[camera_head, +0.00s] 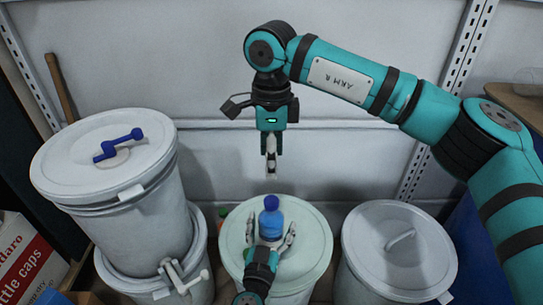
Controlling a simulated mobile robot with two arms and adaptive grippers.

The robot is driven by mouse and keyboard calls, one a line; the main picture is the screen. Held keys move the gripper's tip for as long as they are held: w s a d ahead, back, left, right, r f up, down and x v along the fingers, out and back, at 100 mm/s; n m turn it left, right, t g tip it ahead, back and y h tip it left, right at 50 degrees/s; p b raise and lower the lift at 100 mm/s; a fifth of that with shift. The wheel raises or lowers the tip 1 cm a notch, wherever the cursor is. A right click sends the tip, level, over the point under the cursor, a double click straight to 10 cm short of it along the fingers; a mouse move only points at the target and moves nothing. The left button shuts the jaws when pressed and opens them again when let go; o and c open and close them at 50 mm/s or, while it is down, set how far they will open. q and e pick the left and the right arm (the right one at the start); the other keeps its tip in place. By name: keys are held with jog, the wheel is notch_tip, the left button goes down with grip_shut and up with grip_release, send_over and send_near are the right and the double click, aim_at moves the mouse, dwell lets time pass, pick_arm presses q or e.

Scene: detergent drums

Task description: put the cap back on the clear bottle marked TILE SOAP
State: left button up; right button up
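A blue bottle (270,222) with a darker blue top (271,203) stands upright on the pale lid of the middle drum (312,245). No TILE SOAP marking is readable on it, and I cannot tell whether the dark top is a loose cap. My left gripper (271,236) comes from below, with its fingers spread on either side of the bottle's lower part; contact is not clear. My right gripper (271,174) points down above the bottle, clear of it. Its fingers show edge-on, and no held cap is visible.
A grey-lidded drum (397,248) stands at right. A caps carton (25,260) is at lower left. The middle lid's right side is bare.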

pick_arm(q)
jog(key=shift+o, duration=0.2)
jog(key=shift+s, duration=0.1)
jog(key=v, duration=1.2)
